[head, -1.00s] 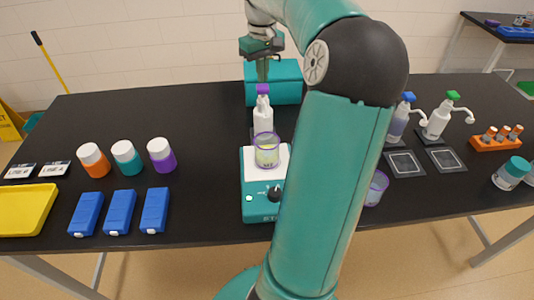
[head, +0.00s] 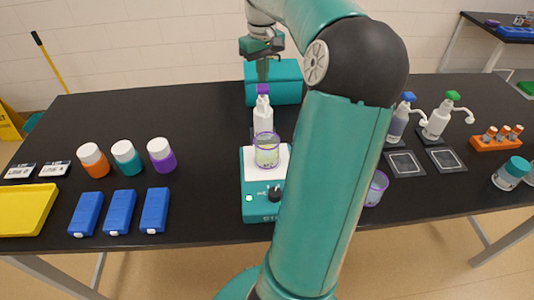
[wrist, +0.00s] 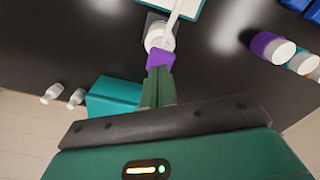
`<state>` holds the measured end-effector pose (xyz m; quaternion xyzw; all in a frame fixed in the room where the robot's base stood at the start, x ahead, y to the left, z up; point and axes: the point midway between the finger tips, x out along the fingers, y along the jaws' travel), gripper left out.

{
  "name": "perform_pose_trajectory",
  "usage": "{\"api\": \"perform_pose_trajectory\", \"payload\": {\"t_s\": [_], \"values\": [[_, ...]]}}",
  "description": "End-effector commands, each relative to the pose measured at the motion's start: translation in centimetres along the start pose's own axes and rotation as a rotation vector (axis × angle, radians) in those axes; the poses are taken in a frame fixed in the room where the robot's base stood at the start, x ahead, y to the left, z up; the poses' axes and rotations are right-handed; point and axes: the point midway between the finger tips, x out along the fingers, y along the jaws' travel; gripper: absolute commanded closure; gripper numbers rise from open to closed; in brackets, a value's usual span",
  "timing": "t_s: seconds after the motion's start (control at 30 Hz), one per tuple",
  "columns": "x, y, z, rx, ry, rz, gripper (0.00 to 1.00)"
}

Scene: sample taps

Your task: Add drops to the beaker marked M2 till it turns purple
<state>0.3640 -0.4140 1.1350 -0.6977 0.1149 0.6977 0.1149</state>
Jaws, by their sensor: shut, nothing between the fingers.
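A clear beaker with a purple rim (head: 267,150) stands on the white top of a teal stirrer (head: 262,205). Its liquid looks pale and slightly yellowish, not purple; I cannot read its marking. Right behind it stands a white dispenser bottle with a purple top (head: 263,118). My gripper (head: 262,80) points down just above that purple top, its fingers shut and empty. In the wrist view the fingertips (wrist: 160,75) meet the purple top (wrist: 161,57) or hover just over it; I cannot tell which. The spout reaches toward the stirrer.
Another purple-rimmed beaker (head: 376,188) stands right of my arm, partly hidden. Blue- and green-topped dispensers (head: 402,118) (head: 438,122) stand at the right. A teal box (head: 285,82) is behind the purple-topped bottle. Capped jars (head: 126,158) and blue cases (head: 120,212) are at the left.

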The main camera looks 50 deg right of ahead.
Motion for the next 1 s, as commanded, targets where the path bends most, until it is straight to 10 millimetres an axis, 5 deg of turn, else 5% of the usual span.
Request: {"api": "perform_pose_trajectory", "payload": {"t_s": [1.0], "values": [[1.8,-0.1,0.0,-0.001,0.000,0.000,1.00]]}}
